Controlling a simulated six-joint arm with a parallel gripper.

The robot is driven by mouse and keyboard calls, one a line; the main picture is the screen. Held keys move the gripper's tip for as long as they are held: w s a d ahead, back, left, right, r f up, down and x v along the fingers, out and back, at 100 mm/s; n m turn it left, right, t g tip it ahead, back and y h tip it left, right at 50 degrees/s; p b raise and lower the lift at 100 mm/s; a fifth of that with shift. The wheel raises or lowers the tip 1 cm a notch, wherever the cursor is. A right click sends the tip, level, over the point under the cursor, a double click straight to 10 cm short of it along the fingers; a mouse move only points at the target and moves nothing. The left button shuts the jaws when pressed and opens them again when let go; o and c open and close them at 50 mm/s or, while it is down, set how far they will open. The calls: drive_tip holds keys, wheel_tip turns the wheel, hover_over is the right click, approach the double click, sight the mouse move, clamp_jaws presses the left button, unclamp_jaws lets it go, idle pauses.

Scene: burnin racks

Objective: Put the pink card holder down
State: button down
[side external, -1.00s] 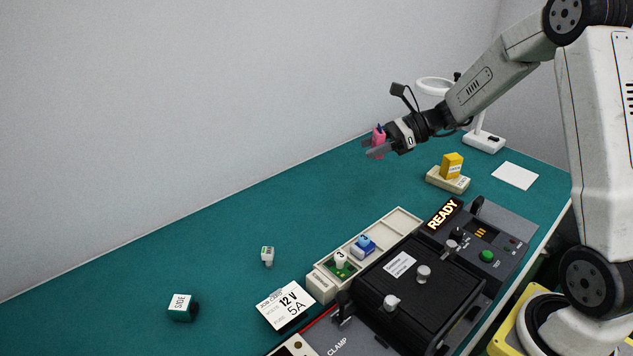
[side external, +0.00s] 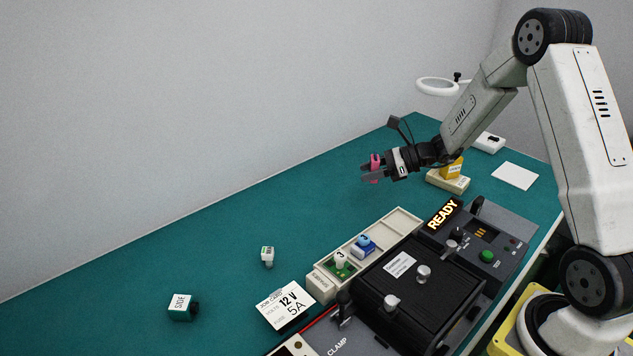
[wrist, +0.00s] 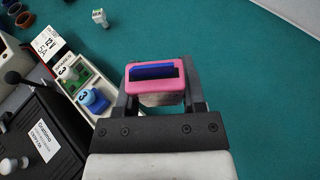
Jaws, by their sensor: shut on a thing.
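The pink card holder (side external: 375,168) is held between the fingers of my gripper (side external: 373,177), above the teal mat in the side view. In the wrist view the pink card holder (wrist: 155,98) sits between the two grey fingertips, with a dark blue slot or insert in its top. My gripper (wrist: 156,84) is shut on it. In the side view the holder appears raised off the mat; the exact gap is hard to tell.
A beige tray (side external: 402,222) holds a green board and a blue part. Beside it stands the black clamp machine (side external: 395,285) with a READY sign (side external: 443,214). The teal mat (side external: 240,225) at left is mostly clear.

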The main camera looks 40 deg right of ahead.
drive_tip(key=shift+f, duration=0.65)
drive_tip(key=shift+w, duration=0.1)
drive_tip(key=w+d+f, duration=0.2)
drive_tip(key=w+f, duration=0.2)
drive_tip(key=w, duration=0.5)
hover_over(335, 197)
drive_tip(key=s, duration=0.1)
wheel_tip(335, 197, down, 5)
drive_tip(key=shift+a+r, duration=0.1)
drive_tip(key=shift+w+f, duration=0.35)
drive_tip(key=shift+w+f, duration=0.1)
drive_tip(key=shift+w+f, duration=0.1)
drive_tip(key=shift+f, duration=1.5)
